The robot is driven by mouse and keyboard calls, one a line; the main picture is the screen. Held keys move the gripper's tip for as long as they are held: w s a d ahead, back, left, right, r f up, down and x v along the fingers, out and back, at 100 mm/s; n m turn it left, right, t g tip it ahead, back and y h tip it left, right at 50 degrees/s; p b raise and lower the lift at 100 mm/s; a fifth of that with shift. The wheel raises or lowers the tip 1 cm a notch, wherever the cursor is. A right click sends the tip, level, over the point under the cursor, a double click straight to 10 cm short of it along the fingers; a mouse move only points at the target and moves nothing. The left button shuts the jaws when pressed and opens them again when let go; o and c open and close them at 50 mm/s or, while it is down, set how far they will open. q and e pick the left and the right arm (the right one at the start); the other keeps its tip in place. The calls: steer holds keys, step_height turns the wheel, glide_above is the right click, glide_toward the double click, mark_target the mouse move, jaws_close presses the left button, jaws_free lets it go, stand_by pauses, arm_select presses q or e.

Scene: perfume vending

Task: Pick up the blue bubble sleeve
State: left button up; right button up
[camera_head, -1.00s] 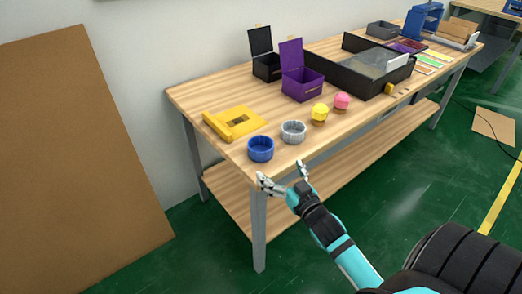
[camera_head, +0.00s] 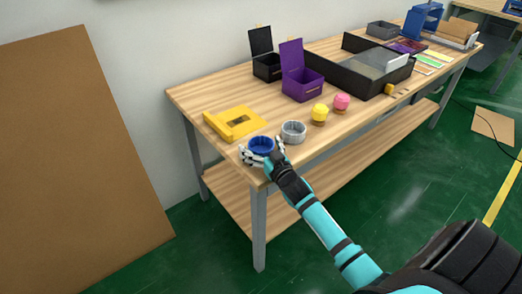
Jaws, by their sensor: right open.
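The blue bubble sleeve (camera_head: 261,144) is a round blue ring, open at the top, standing on the wooden table near its front left corner. My right gripper (camera_head: 262,157) is at the sleeve, with its open fingers spread around the sleeve's near and left sides. Its palm is at the sleeve's near right. I cannot tell whether the fingers touch the sleeve; they hide its lower part. My left gripper is not in view.
A grey bubble sleeve (camera_head: 293,132) stands close to the right of the gripper. A yellow holder (camera_head: 222,126) lies behind to the left. Yellow (camera_head: 320,113) and pink (camera_head: 342,102) bottles stand further right. A purple box (camera_head: 302,86) is behind. The table's front edge is just below the gripper.

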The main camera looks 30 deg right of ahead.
steer(key=shift+s, duration=0.1)
steer(key=c, duration=0.8)
